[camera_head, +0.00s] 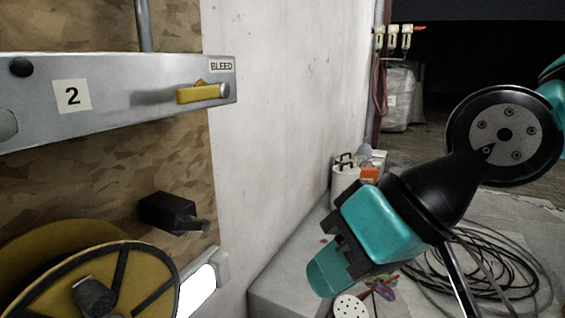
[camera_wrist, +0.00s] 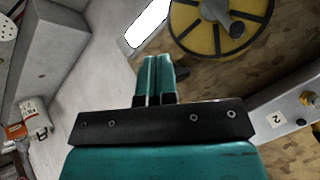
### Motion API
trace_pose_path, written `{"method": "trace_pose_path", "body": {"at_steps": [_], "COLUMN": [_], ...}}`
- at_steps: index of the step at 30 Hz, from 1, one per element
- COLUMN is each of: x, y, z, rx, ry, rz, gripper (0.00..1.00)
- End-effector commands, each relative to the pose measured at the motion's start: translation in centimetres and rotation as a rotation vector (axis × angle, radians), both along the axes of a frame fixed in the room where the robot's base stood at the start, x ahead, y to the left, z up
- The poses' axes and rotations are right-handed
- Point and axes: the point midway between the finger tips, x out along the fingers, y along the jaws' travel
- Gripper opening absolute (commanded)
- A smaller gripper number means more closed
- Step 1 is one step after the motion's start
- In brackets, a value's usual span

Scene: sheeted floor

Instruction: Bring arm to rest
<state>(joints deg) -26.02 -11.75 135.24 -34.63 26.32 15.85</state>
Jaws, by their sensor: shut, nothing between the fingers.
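My gripper (camera_wrist: 158,78) is shut and empty. In the wrist view its two teal fingers lie side by side, pointing toward the yellow wheel and the board. In the head view my gripper (camera_head: 328,272) hangs at the lower middle right, its teal fingers seen partly side-on in front of the grey ledge. My black and teal arm comes in from the right edge. The fingers look apart from anything around them.
A wooden board at left carries a metal bar (camera_head: 120,98) with a yellow BLEED lever (camera_head: 200,94), a black knob (camera_head: 172,213) and a yellow wheel (camera_head: 95,285). A grey ledge (camera_head: 285,275) runs below the white wall. Coiled cables (camera_head: 490,265) lie on the sheeted floor at right.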

Motion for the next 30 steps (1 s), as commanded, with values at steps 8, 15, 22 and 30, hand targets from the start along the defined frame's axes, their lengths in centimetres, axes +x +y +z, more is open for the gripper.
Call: {"method": "trace_pose_path", "body": {"at_steps": [8, 15, 22, 30], "x": [-4.0, -4.0, -3.9, -3.9], "y": [-10.8, -10.6, -10.5, -10.5], "z": [-6.3, 0.7, 8.5, 19.0], "rx": [-0.312, -0.311, -0.309, -0.309], "ry": [0.110, 0.107, 0.106, 0.105], "rz": [0.028, 0.039, 0.038, 0.038], "gripper": [0.00, 0.00, 0.00, 0.00]}}
